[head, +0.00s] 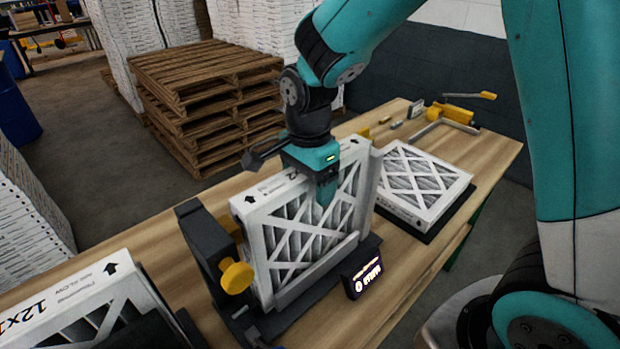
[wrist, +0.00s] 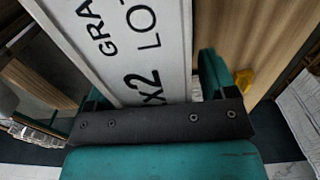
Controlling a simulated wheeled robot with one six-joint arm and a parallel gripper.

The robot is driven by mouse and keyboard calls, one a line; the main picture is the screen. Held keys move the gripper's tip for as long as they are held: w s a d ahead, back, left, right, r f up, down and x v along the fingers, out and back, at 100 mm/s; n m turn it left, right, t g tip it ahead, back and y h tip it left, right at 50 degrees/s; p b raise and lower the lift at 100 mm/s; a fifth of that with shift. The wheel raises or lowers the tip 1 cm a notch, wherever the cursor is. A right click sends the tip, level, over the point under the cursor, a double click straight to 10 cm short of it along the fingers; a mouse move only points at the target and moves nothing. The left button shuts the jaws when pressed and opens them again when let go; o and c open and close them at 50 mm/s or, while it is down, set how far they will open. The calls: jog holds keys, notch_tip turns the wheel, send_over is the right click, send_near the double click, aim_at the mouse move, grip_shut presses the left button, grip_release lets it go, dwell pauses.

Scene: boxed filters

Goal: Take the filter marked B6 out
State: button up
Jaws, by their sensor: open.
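A white-framed pleated filter (head: 290,245) stands upright in a black holder with a yellow knob (head: 237,277). My gripper (head: 323,185) is over its top edge, one finger down the near face; the other finger is hidden behind the filter. In the wrist view the filter's printed edge (wrist: 128,45) lies between my two open teal fingers, with a gap at the right finger. A second filter (head: 422,180) lies flat on a black base at the right. A third filter (head: 85,310) is at the lower left, partly cut off. I cannot read a B6 mark on any.
A small display (head: 362,270) stands in front of the holder; its text is too small to read. A yellow-handled tool (head: 455,112) and small items lie at the table's (head: 490,150) far end. Wooden pallets (head: 205,90) and white stacks stand on the floor behind.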

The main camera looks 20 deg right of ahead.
jog(key=shift+f, duration=0.1)
jog(key=c, duration=1.1)
jog(key=shift+o, duration=0.2)
jog(key=shift+a, duration=0.3)
jog(key=o, duration=0.7)
jog(key=shift+c, duration=0.2)
jog(key=shift+p, duration=0.3)
